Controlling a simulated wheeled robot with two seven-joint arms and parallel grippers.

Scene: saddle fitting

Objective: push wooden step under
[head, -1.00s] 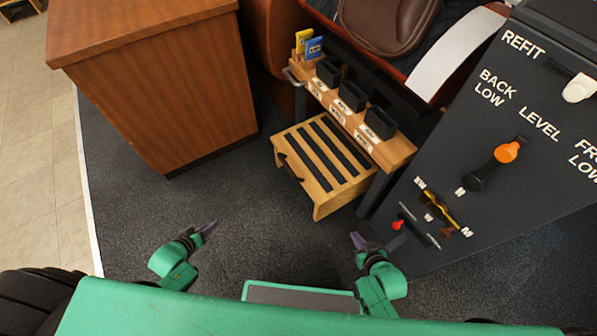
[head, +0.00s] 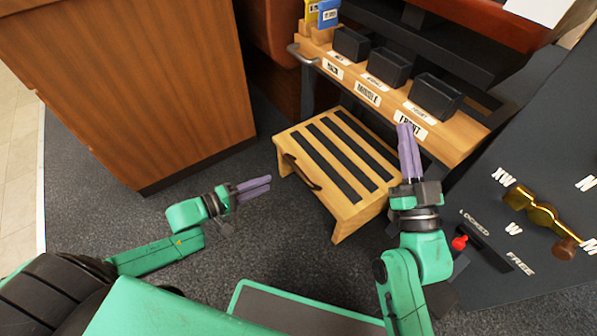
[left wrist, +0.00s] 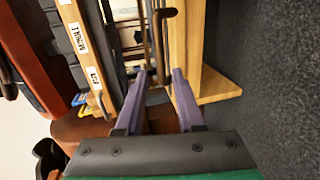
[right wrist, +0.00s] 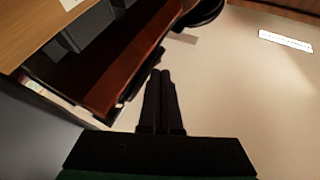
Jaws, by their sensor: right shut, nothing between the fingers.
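The wooden step (head: 325,195) stands on the grey floor, with black grip strips on top and a dark handle (head: 303,172) on its near left side. Its far right end lies close to the front of the wooden bench (head: 352,82). In the left wrist view the step's wood (left wrist: 188,50) and its handle (left wrist: 166,45) show just beyond the fingers. My left gripper (head: 270,184) is open and empty, left of the step and apart from it. My right gripper (head: 403,128) is shut and empty, over the step's right end in the head view; contact cannot be told.
The bench carries black bins (head: 388,66) and labels. A wooden cabinet (head: 120,80) stands at the left. A dark panel (head: 500,235) with a red knob (head: 459,243) and a brass lever (head: 540,215) stands at the right.

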